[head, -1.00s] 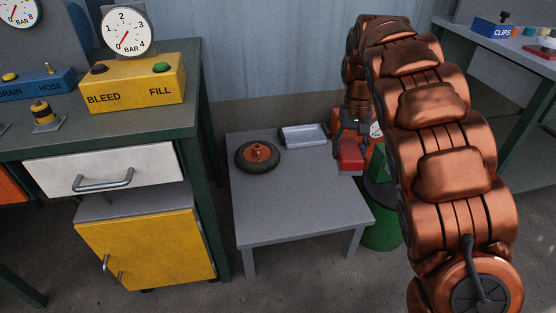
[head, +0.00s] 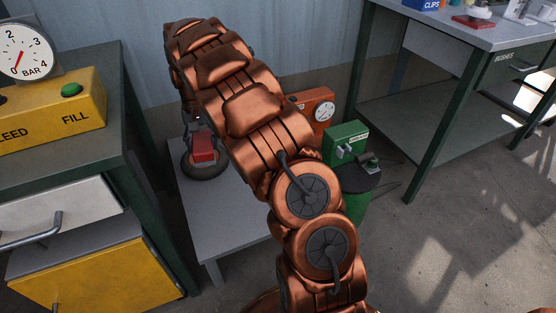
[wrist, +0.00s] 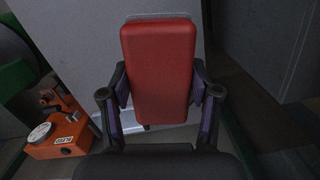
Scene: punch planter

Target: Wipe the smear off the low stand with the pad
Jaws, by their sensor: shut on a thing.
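My gripper (wrist: 160,100) is shut on the red pad (wrist: 158,70), a block held between its two fingers in the wrist view. I cannot tell whether the pad touches the stand.
A yellow BLEED/FILL box (head: 60,112) sits on the bench at left, above a yellow cabinet (head: 95,280). An orange gauge box (head: 314,105), a green box (head: 345,142) and a green drum (head: 355,205) stand right of my arm. Open floor lies at right.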

